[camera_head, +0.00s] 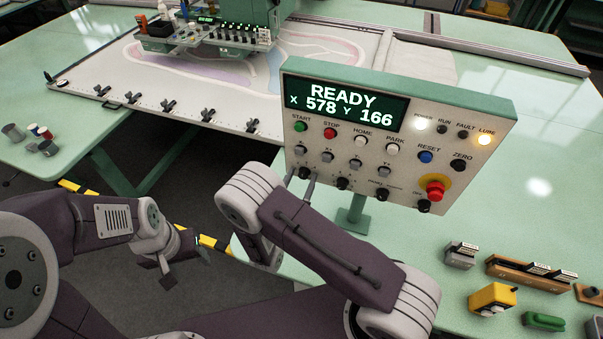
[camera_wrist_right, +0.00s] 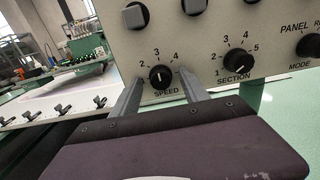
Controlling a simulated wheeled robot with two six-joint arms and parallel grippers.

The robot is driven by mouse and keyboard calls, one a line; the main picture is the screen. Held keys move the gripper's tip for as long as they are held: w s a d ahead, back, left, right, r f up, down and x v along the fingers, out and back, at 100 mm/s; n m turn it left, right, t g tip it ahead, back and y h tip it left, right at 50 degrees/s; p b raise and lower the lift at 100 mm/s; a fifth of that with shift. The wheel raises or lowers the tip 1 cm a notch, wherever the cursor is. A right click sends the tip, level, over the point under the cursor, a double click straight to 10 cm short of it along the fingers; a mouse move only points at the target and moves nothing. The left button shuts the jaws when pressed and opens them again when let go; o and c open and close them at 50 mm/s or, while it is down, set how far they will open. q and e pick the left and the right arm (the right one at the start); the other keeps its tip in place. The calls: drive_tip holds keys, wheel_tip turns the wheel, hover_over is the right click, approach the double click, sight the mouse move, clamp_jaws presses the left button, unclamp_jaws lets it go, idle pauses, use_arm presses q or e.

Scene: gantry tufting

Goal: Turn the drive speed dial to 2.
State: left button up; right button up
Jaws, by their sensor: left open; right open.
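The drive speed dial (camera_wrist_right: 161,77) is a round black knob marked SPEED, low on the control panel (camera_head: 460,190). In the right wrist view its white mark seems to point roughly up, near 3; the 2 is at its upper left. In the head view the dial (camera_head: 304,173) is small, beside my fingers. My right gripper (camera_wrist_right: 162,75) is open, one finger on each side of the dial with gaps showing; I cannot tell how deep the tips reach. My left gripper (camera_head: 184,262) is open and empty, low and left, away from the panel.
The SECTION dial (camera_wrist_right: 238,63) sits just right of the speed dial, with toggle switches above. A red emergency stop (camera_head: 435,190) is at the panel's right. The display (camera_head: 345,104) reads READY, X 578 Y 166. A tufting frame (camera_head: 130,85) lies behind; small boxes (camera_head: 493,298) stand at right.

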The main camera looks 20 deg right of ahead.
drive_tip(key=shift+s+r, duration=0.1)
drive_tip(key=shift+s, duration=0.2)
drive_tip(key=shift+c, duration=1)
clamp_jaws()
use_arm(q)
drive_tip(key=shift+s, duration=0.15)
drive_tip(key=shift+r, duration=0.1)
use_arm(e)
drive_tip(key=shift+n, duration=0.3)
drive_tip(key=n+p, duration=0.1)
drive_tip(key=n, duration=0.3)
drive_tip(key=shift+n, duration=0.3)
use_arm(q)
drive_tip(key=shift+r+p, duration=0.35)
drive_tip(key=shift+r, duration=0.45)
use_arm(e)
drive_tip(key=shift+n, duration=2.2)
